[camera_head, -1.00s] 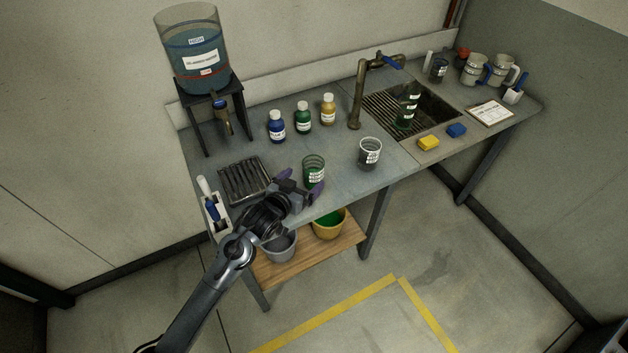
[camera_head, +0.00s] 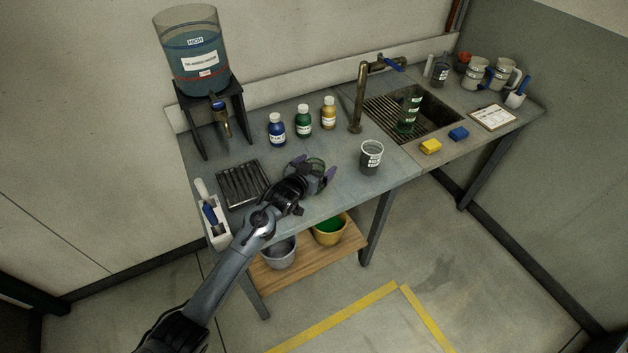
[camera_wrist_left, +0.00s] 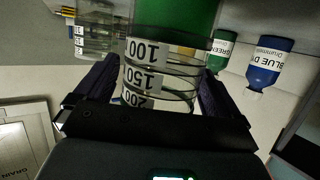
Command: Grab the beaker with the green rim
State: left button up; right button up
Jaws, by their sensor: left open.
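A clear beaker with green colouring (camera_head: 316,162) stands near the front of the bench, largely hidden by my left gripper (camera_head: 313,170) in the head view. The left gripper is open, with its purple-padded fingers on either side of the beaker. In the left wrist view the beaker (camera_wrist_left: 160,72) sits between the fingers (camera_wrist_left: 158,95), with white scale labels and green toward its far end. Whether the fingers touch it I cannot tell. Another clear beaker with a dark rim (camera_head: 371,157) stands to the right. My right gripper is not in view.
Blue (camera_head: 277,129), green (camera_head: 303,121) and yellow (camera_head: 328,113) dye bottles stand behind. A dark slotted tray (camera_head: 242,182) lies left. A tank (camera_head: 193,50) stands at back left. The sink (camera_head: 440,118) holds a green-marked vessel (camera_head: 408,113). Buckets (camera_head: 330,231) sit below.

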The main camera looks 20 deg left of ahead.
pick_arm(q)
jog(key=shift+w+d+f, duration=0.1)
jog(key=shift+w, duration=0.2)
jog(key=c, duration=1.1)
jog(key=shift+c, duration=0.2)
jog(key=shift+r, duration=0.2)
